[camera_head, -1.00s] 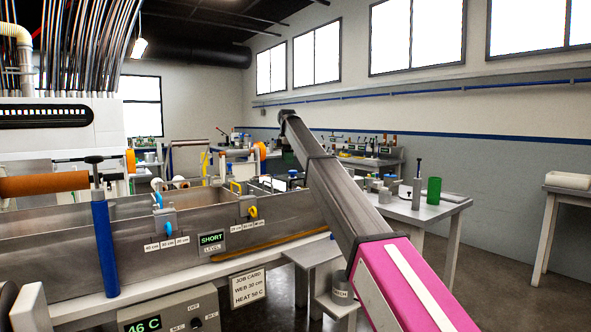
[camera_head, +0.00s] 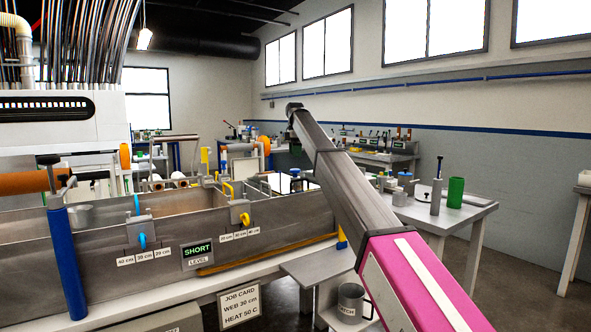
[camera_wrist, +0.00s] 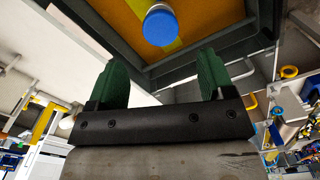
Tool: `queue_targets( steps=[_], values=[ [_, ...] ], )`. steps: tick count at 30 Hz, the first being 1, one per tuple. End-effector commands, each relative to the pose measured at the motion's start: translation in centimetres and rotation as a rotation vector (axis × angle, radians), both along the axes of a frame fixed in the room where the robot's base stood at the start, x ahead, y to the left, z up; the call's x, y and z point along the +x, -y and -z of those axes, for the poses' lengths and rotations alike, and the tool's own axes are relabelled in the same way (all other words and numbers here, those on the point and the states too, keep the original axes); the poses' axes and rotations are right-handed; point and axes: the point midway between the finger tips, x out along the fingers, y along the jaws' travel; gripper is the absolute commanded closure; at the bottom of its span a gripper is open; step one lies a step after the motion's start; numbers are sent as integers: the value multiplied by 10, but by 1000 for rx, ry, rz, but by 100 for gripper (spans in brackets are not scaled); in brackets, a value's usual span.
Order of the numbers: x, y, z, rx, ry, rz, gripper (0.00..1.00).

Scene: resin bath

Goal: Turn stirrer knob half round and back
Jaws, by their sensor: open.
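My gripper (camera_wrist: 161,76) shows in the wrist view as two green fingers, apart, with nothing between them. A round blue cap (camera_wrist: 160,26) lies beyond the fingertips, near the top middle, in front of an orange surface with a dark frame. It is apart from the fingers; I cannot tell for sure that it is the stirrer knob. In the head view a small blue-topped part (camera_head: 296,172) stands beyond the bath, left of my arm; it may be the same thing.
The long metal bath (camera_head: 110,255) with yellow and blue levers fills the left, behind a blue post (camera_head: 66,265). A mug (camera_head: 352,302) stands low beside my arm. A side table (camera_head: 470,215) with a green cup (camera_head: 455,192) is at right. Open floor lies right of my arm.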

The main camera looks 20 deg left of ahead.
Motion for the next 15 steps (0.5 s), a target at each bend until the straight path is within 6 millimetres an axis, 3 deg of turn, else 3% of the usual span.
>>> queue_targets(
  steps=[9,15],
  values=[
    [-1,1,56,0,-1,0,25],
    [0,0,74,0,0,0,25]
  ],
)
